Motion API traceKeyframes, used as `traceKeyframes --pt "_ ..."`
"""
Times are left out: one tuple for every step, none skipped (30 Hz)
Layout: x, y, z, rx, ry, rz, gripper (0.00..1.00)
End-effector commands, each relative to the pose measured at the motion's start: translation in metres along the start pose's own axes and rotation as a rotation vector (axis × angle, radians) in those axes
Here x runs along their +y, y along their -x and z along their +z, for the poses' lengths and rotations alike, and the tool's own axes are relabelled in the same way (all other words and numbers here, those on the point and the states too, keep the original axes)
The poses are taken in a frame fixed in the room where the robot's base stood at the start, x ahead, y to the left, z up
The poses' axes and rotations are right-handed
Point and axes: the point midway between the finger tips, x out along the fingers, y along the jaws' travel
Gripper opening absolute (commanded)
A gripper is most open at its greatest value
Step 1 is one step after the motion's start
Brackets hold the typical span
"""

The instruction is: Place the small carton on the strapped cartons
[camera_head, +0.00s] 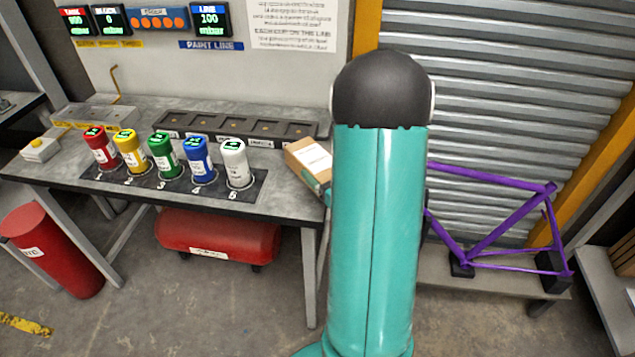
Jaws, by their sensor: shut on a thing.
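The small carton (303,155), brown with a white label, shows just left of my teal arm, by the right end of the workbench. My gripper (320,186) is at its lower right side and shut on it; the fingers are mostly hidden behind my arm. I cannot tell whether the carton touches the bench. No strapped cartons can be made out for certain; a brown thing (624,255) is cut off at the right edge.
The grey workbench (60,170) holds several coloured canisters (163,155) and a dark slotted tray (235,128). A red tank (220,235) lies beneath it, and a red cylinder (50,250) stands left. A purple frame (490,225) stands on a low bench at right, before a shutter.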

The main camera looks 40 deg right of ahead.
Motion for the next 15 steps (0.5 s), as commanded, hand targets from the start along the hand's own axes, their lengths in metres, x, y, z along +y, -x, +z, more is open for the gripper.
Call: traceKeyframes --pt "-0.002 -0.007 0.009 -0.001 -0.001 -0.002 0.40" --pt "-0.002 -0.009 0.012 -0.001 -0.001 -0.002 0.40" --pt "-0.003 -0.013 0.016 0.000 -0.001 -0.002 0.40" --pt "-0.003 -0.015 0.018 0.001 0.000 -0.001 0.40" --pt "-0.003 -0.017 0.020 0.002 0.000 -0.001 0.40" --pt "-0.003 -0.018 0.022 0.002 0.000 0.000 0.40" --pt "-0.003 -0.019 0.024 0.002 0.001 -0.001 0.40" --pt "-0.003 -0.021 0.025 0.002 0.001 -0.001 0.40" --pt "-0.004 -0.023 0.028 0.002 0.001 -0.001 0.40" --pt "-0.004 -0.025 0.030 0.002 0.001 -0.001 0.40" --pt "-0.004 -0.026 0.034 0.001 0.000 0.000 0.40" --pt "-0.003 -0.025 0.040 0.000 -0.001 0.001 0.40" --pt "-0.003 -0.025 0.044 -0.001 -0.001 0.001 0.40" --pt "-0.003 -0.025 0.048 0.000 -0.001 0.001 0.40" --pt "-0.003 -0.025 0.053 0.000 0.000 0.001 0.40"
